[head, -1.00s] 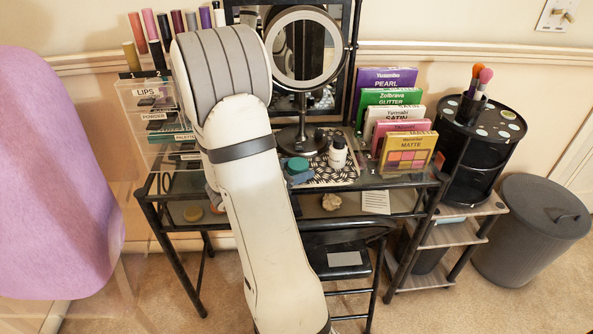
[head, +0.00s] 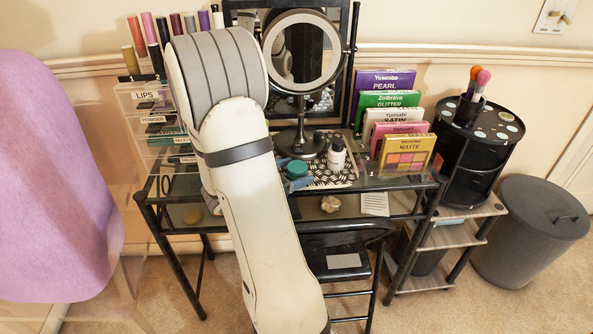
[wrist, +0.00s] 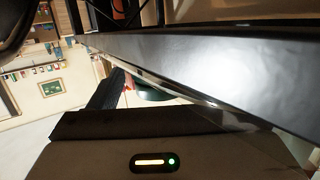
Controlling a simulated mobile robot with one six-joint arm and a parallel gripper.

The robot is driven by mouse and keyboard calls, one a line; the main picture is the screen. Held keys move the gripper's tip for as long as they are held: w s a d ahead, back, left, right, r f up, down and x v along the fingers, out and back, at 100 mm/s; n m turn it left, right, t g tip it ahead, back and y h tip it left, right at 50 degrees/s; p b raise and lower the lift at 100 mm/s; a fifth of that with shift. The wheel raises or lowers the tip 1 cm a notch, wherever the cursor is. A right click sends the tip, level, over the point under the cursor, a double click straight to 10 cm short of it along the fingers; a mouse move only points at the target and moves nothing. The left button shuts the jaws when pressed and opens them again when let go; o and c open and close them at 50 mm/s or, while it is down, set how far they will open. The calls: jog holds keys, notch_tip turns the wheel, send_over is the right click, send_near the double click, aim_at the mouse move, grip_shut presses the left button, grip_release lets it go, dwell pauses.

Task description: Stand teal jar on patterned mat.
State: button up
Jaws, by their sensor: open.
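The teal jar (head: 297,168) stands on the glass table top beside the left edge of the patterned mat (head: 345,178), in front of the round mirror's base. My arm partly covers the area left of it. The mat is black and white, and a small white bottle with a black cap (head: 337,157) stands on it. My gripper (wrist: 160,85) is hidden behind my arm in the head view. In the wrist view one dark finger shows at left; the other is hidden. It is open. A dark green rounded shape shows behind a shiny dark bar; I cannot tell whether it is the jar.
The round mirror (head: 302,55) rises behind the jar. Several palette boxes (head: 407,153) stand right of the mat. An acrylic drawer unit (head: 150,115) is at left. A bluish item (head: 300,183) lies in front of the jar. The shiny bar (wrist: 220,75) crosses close to my gripper.

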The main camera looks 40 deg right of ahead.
jog(key=p+v, duration=0.2)
jog(key=v, duration=0.9)
jog(key=w+n+t+y, duration=0.1)
jog(key=w+t, duration=0.1)
jog(key=w+a+n+t+y, duration=0.1)
jog(key=w+t, duration=0.1)
jog(key=w+a+t, duration=0.1)
jog(key=w+t, duration=0.1)
jog(key=w, duration=0.1)
jog(key=shift+a+r+n+y, duration=0.25)
jog(key=shift+n+y, duration=0.15)
jog(key=w+a+n+t+y, duration=0.1)
jog(key=w+a+r+n+t+y, duration=0.1)
jog(key=w+a+t, duration=0.1)
jog(key=w+a+n+t+y, duration=0.1)
jog(key=a+y, duration=0.1)
jog(key=shift+w+r, duration=0.15)
jog(key=shift+r, duration=0.1)
jog(key=s+a+r+n+t+y, duration=0.1)
jog(key=s+a+r+n+y, duration=0.15)
jog(key=a+n+y, duration=0.8)
jog(key=s+a+n+g+h, duration=0.2)
jog(key=s+g, duration=0.5)
jog(key=s, duration=1.2)
jog(key=shift+s+n, duration=0.2)
jog(key=shift+n, duration=0.35)
